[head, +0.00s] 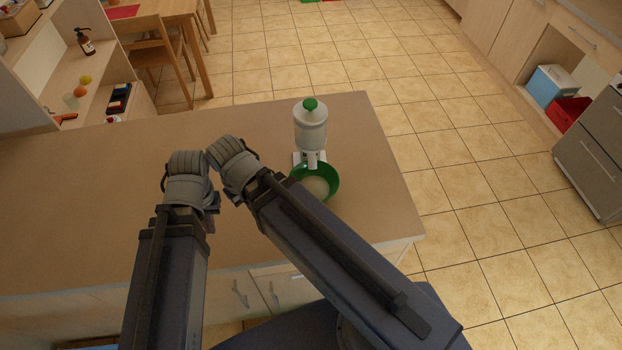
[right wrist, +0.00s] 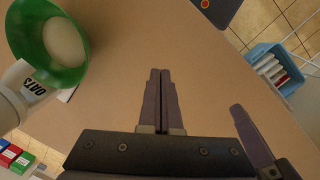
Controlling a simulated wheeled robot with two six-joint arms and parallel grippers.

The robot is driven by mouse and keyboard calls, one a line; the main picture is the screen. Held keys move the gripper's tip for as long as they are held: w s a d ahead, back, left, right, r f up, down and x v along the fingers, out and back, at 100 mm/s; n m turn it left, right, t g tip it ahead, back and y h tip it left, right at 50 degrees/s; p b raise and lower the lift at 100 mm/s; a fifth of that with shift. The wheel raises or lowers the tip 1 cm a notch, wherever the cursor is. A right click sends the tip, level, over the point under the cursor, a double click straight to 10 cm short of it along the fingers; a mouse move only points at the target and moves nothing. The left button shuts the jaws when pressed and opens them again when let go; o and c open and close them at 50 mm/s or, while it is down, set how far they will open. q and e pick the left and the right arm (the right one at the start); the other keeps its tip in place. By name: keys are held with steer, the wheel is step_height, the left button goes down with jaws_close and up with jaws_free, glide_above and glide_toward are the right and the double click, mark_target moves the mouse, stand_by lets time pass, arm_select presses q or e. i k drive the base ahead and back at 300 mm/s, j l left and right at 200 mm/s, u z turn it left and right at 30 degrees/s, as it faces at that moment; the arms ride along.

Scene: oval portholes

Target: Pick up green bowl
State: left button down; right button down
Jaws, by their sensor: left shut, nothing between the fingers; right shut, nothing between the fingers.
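The green bowl (head: 332,184) stands on the brown counter near its right end, right under the spout of a white dispenser. Something pale lies inside it. In the right wrist view the bowl (right wrist: 82,72) is at the upper left, apart from my fingers. My right gripper (right wrist: 160,72) is shut and empty over bare counter. In the head view my left gripper (head: 188,165) is left of the bowl, close beside the right wrist; its fingers are hidden there. A dark finger of it, empty, shows at the right in the right wrist view (right wrist: 250,135).
The white dispenser (head: 311,130) with a green knob, lettered "OATS" in the wrist view, stands directly behind the bowl. The counter (head: 90,190) is clear to the left. Its right edge (head: 395,170) is close to the bowl, with tiled floor beyond.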

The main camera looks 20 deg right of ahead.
mark_target(324, 181)
steer(key=k+l+u, duration=0.6)
steer(key=u, duration=0.2)
steer(key=k+l+u, duration=0.2)
steer(key=k+u, duration=0.15)
